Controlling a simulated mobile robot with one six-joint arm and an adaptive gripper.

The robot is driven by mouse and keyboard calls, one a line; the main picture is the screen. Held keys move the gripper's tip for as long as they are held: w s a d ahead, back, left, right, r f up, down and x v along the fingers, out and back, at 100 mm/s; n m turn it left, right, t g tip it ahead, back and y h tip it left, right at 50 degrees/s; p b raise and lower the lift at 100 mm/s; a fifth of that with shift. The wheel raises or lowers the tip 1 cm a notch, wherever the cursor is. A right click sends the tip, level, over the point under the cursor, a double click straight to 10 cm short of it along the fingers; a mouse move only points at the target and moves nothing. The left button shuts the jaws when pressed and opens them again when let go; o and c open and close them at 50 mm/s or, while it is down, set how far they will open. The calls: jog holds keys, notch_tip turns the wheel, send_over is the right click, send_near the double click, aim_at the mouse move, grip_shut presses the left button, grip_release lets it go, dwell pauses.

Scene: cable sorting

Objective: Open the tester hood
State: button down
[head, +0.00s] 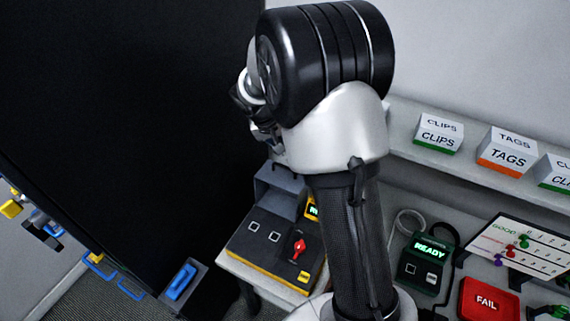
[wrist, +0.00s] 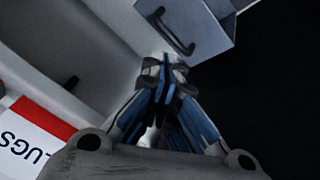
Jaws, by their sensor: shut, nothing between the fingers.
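The tester (head: 262,262) is a dark grey box with a yellow lower edge, two square sockets and a red switch, on the bench in the head view. Its grey hood (head: 280,180) stands at the back end, partly covered by my arm. In the wrist view, a grey box-like part that looks like the hood (wrist: 213,38) is at the top, with a dark bar handle (wrist: 176,36). My gripper (wrist: 166,64) is shut and empty, its tips just below the handle in the picture. I cannot tell whether they touch it. In the head view, my arm mostly hides the gripper.
A shelf with CLIPS (head: 438,136) and TAGS (head: 506,155) boxes runs along the wall. A READY device (head: 425,268), a red FAIL button (head: 487,301) and a pegged board (head: 520,248) are right of my arm. A large black panel (head: 120,110) fills the left. A red-and-white box (wrist: 35,135) shows in the wrist view.

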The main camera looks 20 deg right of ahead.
jog(key=w+d+f+m, duration=0.1)
jog(key=f+m, duration=0.1)
jog(key=f, duration=0.1)
jog(key=w+d+f+m+b, duration=0.1)
jog(key=f+m, duration=0.1)
jog(key=f, duration=0.1)
jog(key=w+d+f+m, duration=0.1)
jog(key=f+m, duration=0.1)
jog(key=f, duration=0.1)
jog(key=shift+w+d+f+y+b, duration=0.1)
jog(key=shift+d+y+b, duration=0.15)
jog(key=shift+y+b, duration=0.05)
jog(key=shift+a+f+b, duration=0.1)
jog(key=shift+b, duration=0.65)
